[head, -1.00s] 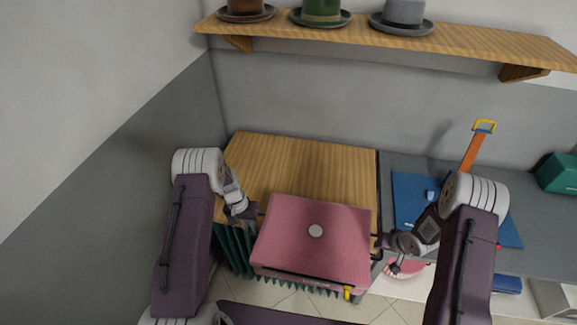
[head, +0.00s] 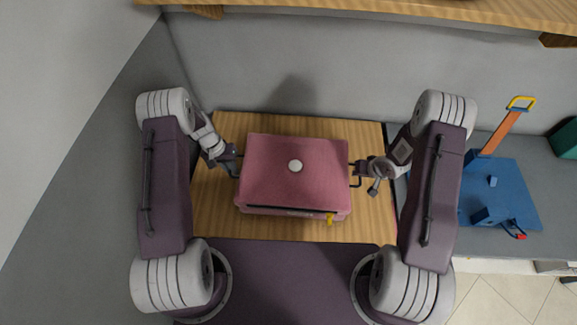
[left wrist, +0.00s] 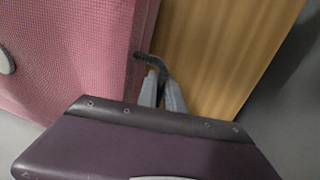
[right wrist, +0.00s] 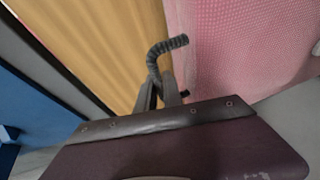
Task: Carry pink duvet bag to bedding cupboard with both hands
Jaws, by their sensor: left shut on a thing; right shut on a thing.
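The pink duvet bag (head: 294,178) is a boxy pink case with a pale round disc on top and a yellow tag at its front edge. It is over the wooden top of the bedding cupboard (head: 215,222); I cannot tell whether it touches the wood. My left gripper (head: 232,168) is shut on the dark handle at the bag's left side, which also shows in the left wrist view (left wrist: 152,62). My right gripper (head: 358,173) is shut on the handle at the right side, seen in the right wrist view (right wrist: 165,52). The bag looks level.
A wooden shelf (head: 380,10) runs along the wall above. A grey wall (head: 70,130) is close on the left. Bare wood shows around the bag.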

